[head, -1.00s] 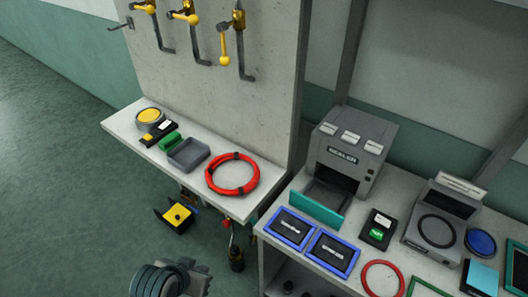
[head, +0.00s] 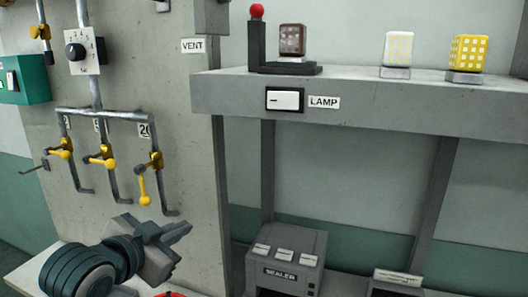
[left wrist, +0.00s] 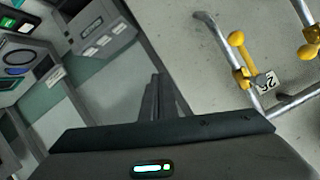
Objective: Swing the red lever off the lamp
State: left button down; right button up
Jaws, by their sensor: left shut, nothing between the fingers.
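The red lever is a dark upright post with a red ball (head: 257,12) on top, at the left end of the shelf in the head view. A dark brownish lamp (head: 292,40) stands close to its right on a black base (head: 290,69). The lever stands upright beside the lamp; I cannot tell whether they touch. My left gripper (head: 186,231) is shut and empty, well below and left of the lever, in front of the pipe panel. Its fingers also show in the left wrist view (left wrist: 158,97). My right gripper is not in view.
The grey shelf (head: 350,110) carries a white switch (head: 285,100) labelled LAMP, and a white lamp (head: 398,48) and yellow lamp (head: 468,53) farther right. Pipes with yellow valve handles (head: 143,190) are on the left panel. The sealer (head: 287,258) stands below the shelf.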

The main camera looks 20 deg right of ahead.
pick_arm(q)
jog(key=d+r+m+h, duration=0.2)
jog(key=d+r+m, duration=0.15)
jog(key=r, duration=0.95)
jog(key=m+t+h, duration=0.2)
jog(key=m+h, duration=0.2)
jog(key=m, duration=0.6)
send_near(257, 14)
jog(key=s+d+r, duration=0.2)
jog(key=s+d, duration=0.2)
jog(key=shift+d+r, duration=0.1)
jog(key=f+p+x, duration=0.1)
jog(key=p+x, duration=0.5)
jog(key=x, duration=0.4)
jog(key=a+p, duration=0.1)
jog(key=w+a+p, duration=0.1)
jog(key=a+p, duration=0.1)
jog(key=shift+w+a+f, duration=0.15)
jog(key=shift+w+a, duration=0.2)
jog(key=shift+d, duration=0.15)
